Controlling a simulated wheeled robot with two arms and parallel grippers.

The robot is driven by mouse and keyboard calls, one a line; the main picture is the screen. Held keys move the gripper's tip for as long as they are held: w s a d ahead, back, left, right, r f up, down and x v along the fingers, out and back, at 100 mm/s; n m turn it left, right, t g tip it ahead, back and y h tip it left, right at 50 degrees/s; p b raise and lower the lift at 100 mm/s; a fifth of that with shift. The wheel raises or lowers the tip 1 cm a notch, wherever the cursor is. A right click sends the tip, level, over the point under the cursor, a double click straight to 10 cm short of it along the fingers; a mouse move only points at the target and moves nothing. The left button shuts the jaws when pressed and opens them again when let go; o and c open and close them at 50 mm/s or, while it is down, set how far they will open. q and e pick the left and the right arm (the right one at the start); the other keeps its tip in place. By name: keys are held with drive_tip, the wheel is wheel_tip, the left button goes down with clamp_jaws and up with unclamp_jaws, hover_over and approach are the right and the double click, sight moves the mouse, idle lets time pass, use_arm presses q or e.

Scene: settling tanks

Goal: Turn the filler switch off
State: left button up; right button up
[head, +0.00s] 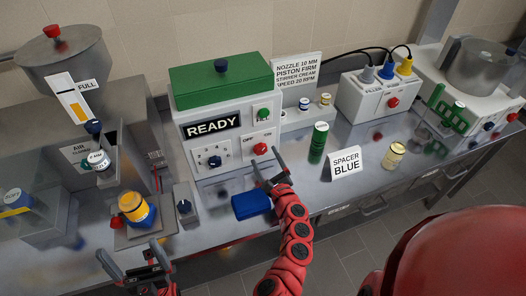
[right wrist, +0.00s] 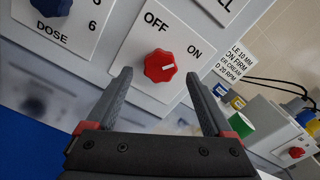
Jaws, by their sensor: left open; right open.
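The READY machine (head: 220,115) stands at the back of the bench with a green top. Its red OFF/ON knob (head: 260,149) is at the lower right of the front. In the right wrist view the red knob (right wrist: 160,66) lies ahead, between the fingertip directions; its pale mark points toward the ON side. My right gripper (head: 268,170) is open and empty, just in front of and below the knob, apart from it. My left gripper (head: 140,262) is open and empty at the lower left, near the front of the bench.
A blue block (head: 251,204) lies beside my right gripper. A green cylinder (head: 318,142) and a SPACER BLUE sign (head: 345,162) stand to the right. A white plug box (head: 365,97) has another red knob (head: 393,102).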

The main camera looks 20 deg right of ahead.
sight(260, 149)
drive_tip(key=shift+w, duration=1.3)
clamp_jaws()
drive_tip(key=shift+a+f+n+b, duration=0.1)
drive_tip(key=shift+f+n+b, duration=0.1)
drive_tip(key=shift+n+b, duration=1.15)
drive_tip(key=n+b, duration=0.3)
drive_tip(key=shift+n, duration=0.25)
drive_tip(key=n+b, duration=0.3)
drive_tip(key=n, duration=0.1)
drive_tip(key=shift+r, duration=0.1)
drive_tip(key=shift+r+n+b, duration=0.1)
drive_tip(key=shift+n+b, duration=1.05)
drive_tip(key=shift+n, duration=0.65)
